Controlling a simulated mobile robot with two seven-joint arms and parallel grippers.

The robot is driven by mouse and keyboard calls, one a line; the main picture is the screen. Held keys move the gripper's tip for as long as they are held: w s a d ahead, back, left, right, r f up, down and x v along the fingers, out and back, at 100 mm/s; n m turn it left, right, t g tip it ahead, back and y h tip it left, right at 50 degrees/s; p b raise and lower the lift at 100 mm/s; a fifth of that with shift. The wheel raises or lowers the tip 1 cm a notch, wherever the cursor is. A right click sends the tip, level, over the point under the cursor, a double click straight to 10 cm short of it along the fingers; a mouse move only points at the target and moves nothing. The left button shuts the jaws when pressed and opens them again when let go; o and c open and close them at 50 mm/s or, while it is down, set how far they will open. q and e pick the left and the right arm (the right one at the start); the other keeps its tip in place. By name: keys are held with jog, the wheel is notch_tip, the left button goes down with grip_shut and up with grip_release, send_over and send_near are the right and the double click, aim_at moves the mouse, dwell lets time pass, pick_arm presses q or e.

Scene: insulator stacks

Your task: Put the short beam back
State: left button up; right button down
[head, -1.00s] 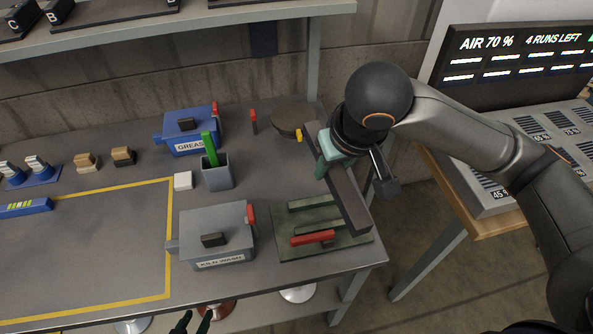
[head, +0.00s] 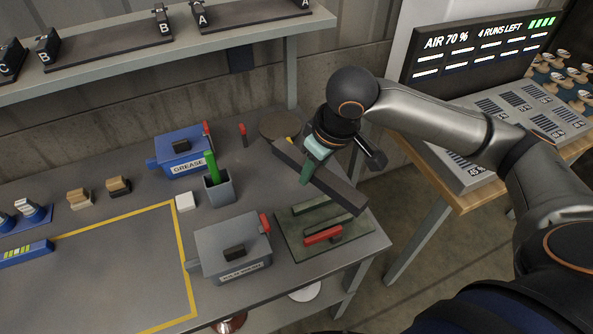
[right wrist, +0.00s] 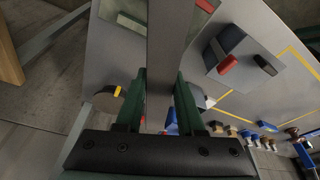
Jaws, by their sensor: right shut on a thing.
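A dark grey beam (head: 334,187) is held over the right part of the workbench. In the head view it slants from upper left to lower right. My right gripper (head: 309,172), with green fingers, is shut on it. In the right wrist view the beam (right wrist: 170,45) runs between the two fingers (right wrist: 160,110). A dark green rack (head: 292,238) with raised bars and a red handle (head: 323,234) lies below the beam's lower end. A shelf (head: 150,72) at the back carries dark beams with end blocks lettered A, B and C. My left gripper is out of view.
A grey kiln wash box (head: 225,250) and a blue grease box (head: 178,160) stand left of the rack. A grey cup (head: 219,188) holds a green stick. A round brown disc (head: 277,126) lies behind the beam. The yellow-outlined area (head: 110,270) is clear.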

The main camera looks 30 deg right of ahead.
jog(key=w+d+f, duration=0.1)
jog(key=w+f, duration=0.1)
jog(key=w, duration=0.1)
jog(key=w+f, duration=0.3)
jog(key=w, duration=0.1)
jog(key=w+d+f, duration=0.1)
jog(key=w+f, duration=0.2)
jog(key=w, duration=0.1)
jog(key=shift+d+f+b, duration=0.25)
jog(key=shift+d+b, duration=0.1)
jog(key=x, duration=0.3)
jog(key=shift+s+d+f, duration=0.1)
jog(key=shift+s+d, duration=0.05)
jog(key=shift+d, duration=0.05)
jog(key=shift+f, duration=0.15)
jog(key=shift+f, duration=0.15)
jog(key=shift+f, duration=0.25)
jog(key=c, duration=0.5)
grip_release()
